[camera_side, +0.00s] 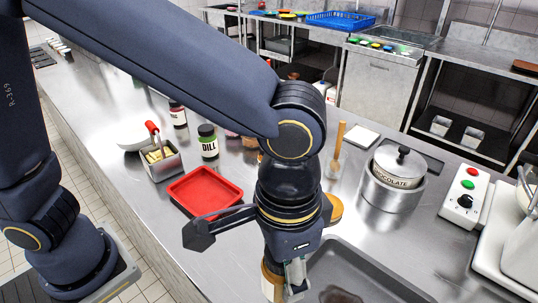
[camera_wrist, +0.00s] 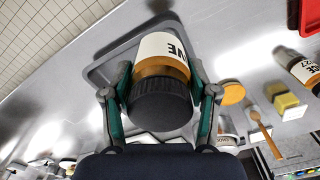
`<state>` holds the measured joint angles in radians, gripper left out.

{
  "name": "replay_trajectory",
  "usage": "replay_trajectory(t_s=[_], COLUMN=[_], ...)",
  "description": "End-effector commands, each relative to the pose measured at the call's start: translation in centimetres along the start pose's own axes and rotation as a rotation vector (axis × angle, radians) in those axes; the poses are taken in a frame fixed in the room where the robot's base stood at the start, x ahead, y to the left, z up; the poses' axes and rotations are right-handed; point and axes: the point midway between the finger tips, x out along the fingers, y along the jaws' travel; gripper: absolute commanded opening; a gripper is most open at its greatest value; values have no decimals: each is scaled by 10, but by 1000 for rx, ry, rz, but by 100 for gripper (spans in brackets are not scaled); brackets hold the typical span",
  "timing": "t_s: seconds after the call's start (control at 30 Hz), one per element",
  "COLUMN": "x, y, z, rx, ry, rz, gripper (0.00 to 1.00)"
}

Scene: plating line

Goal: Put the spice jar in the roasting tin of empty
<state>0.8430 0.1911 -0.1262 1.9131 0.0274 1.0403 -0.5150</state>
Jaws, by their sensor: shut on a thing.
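My gripper (camera_side: 286,285) is shut on a spice jar (camera_side: 270,284) with a white label and amber contents. In the wrist view, the jar (camera_wrist: 160,65) has a black lid facing the camera, and my gripper (camera_wrist: 160,98) has a finger on each side of it. Only part of its label shows. The grey roasting tin (camera_side: 403,284) lies at the bottom of the side view, right of the jar. In the wrist view the tin (camera_wrist: 97,75) shows behind the jar. A dark brown patch shows in the tin; I cannot tell what it is.
A red tray (camera_side: 205,190), a dill jar (camera_side: 208,146) and a metal tub (camera_side: 161,164) stand to the left. A pot (camera_side: 391,195) with a lidded tin labelled chocolate and a button box (camera_side: 465,197) stand to the right. A wooden spoon (camera_side: 337,150) stands behind my gripper.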

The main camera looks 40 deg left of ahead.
Motion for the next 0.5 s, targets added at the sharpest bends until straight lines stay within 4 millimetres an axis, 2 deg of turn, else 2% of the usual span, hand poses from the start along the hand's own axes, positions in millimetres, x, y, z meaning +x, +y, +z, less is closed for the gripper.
replay_trajectory(t_s=[0.07,0.37,0.5], x=[6,44,72], y=[6,27,33], z=[-11,-87,-108], rx=[8,6,7], ry=[0,0,-1], rz=[0,-1,-1], gripper=[14,14,14])
